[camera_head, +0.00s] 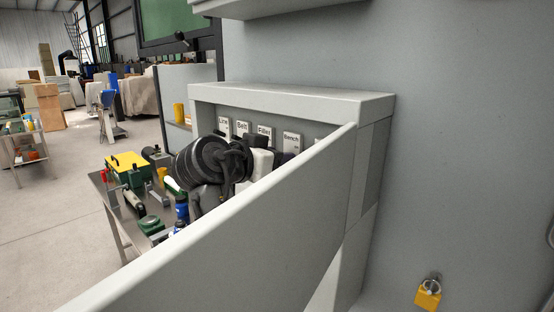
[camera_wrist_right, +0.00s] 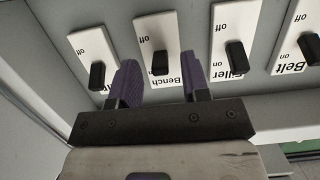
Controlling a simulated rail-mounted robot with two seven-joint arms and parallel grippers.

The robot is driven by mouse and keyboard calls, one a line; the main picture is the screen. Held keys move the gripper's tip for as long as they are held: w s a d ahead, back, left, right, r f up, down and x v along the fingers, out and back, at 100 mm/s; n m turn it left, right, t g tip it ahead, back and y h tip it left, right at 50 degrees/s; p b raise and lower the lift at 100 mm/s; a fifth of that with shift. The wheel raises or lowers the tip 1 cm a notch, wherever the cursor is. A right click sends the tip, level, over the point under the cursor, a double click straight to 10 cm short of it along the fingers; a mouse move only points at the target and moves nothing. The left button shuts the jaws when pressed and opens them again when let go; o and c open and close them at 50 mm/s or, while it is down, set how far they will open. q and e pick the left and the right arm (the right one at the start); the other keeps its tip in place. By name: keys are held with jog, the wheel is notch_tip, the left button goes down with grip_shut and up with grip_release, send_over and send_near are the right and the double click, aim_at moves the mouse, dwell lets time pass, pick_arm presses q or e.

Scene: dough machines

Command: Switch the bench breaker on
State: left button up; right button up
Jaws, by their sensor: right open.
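The bench breaker is a white plate with a black lever (camera_wrist_right: 159,62), labelled "Bench", in the right wrist view, where the labels appear upside down. My right gripper (camera_wrist_right: 162,83) is open, with one purple finger on each side of the Bench lever. I cannot tell whether either finger touches it, nor which way the lever is set. In the head view the right gripper (camera_head: 263,161) is partly hidden behind the box's front wall. My left gripper is not in view.
Filler (camera_wrist_right: 236,54) and Belt (camera_wrist_right: 309,47) switches sit beside Bench, with another switch (camera_wrist_right: 97,75) on its other side. A grey panel wall (camera_head: 240,215) stands in front of the row. A yellow padlock (camera_head: 428,295) hangs at lower right. A cluttered table (camera_head: 112,205) stands left.

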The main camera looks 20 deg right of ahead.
jog(key=p+v, duration=0.1)
jog(key=v, duration=1.2)
jog(key=shift+s+a, duration=0.2)
jog(key=shift+a, duration=0.1)
jog(key=shift+r, duration=0.1)
